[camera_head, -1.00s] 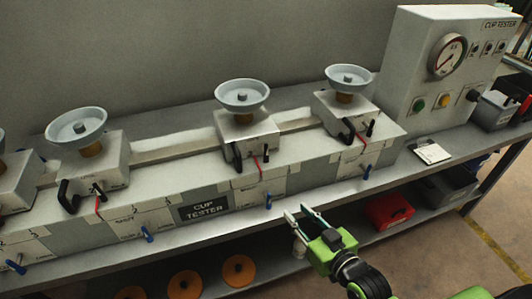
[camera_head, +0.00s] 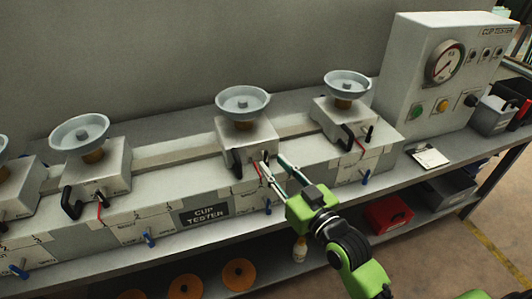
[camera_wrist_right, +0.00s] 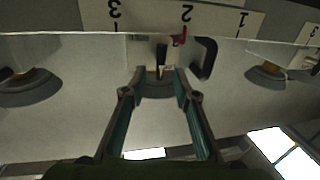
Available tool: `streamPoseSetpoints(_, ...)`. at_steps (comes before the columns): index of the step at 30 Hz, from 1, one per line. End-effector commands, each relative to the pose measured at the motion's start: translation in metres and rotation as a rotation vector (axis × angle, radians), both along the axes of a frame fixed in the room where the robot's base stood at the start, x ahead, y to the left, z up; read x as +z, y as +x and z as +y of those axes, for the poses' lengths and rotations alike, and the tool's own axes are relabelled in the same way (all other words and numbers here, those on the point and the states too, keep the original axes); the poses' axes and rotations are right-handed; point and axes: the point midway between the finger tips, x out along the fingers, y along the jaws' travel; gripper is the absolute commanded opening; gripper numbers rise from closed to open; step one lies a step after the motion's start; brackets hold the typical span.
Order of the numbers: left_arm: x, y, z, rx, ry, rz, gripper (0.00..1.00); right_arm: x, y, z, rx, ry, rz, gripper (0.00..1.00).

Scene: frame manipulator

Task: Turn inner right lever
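The inner right station (camera_head: 243,134) is a white block with a grey dish on top, second from the right in the head view. Its front has a black loop handle (camera_head: 232,160), a red pointer (camera_head: 257,170) and a small black lever. My right gripper (camera_head: 271,160) is open at the front of this block, partly covering the lever. In the upside-down right wrist view, the small black lever (camera_wrist_right: 162,54) stands just beyond and between the open fingertips (camera_wrist_right: 156,78). The red pointer (camera_wrist_right: 179,40) is near the scale's 2. I cannot tell whether a finger touches the lever. My left gripper is not in view.
Similar stations stand on both sides, the outer right one (camera_head: 340,116) close by. Blue levers (camera_head: 268,206) stick out along the lower bench front. A control box with a gauge (camera_head: 444,62) stands at the right. A shelf below holds orange discs (camera_head: 238,274) and a red box (camera_head: 389,214).

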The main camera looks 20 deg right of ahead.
Motion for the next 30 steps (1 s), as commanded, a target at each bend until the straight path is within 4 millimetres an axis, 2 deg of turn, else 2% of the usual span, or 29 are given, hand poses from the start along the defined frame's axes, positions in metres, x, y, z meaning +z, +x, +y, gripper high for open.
streamPoseSetpoints(3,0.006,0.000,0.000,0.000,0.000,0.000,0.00,0.002,0.021,0.005,0.000,0.001,-0.001,0.28)
streamPoseSetpoints(9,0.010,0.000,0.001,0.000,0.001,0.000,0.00,0.001,0.042,0.010,0.000,0.001,0.000,0.28)
streamPoseSetpoints(21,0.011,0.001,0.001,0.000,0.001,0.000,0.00,-0.001,0.048,0.011,0.000,0.000,0.001,0.28)
streamPoseSetpoints(24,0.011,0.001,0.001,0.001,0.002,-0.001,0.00,-0.001,0.048,0.011,0.000,0.000,0.001,0.02)
streamPoseSetpoints(30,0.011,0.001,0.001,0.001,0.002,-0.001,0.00,-0.001,0.048,0.011,0.000,0.001,0.001,0.00)
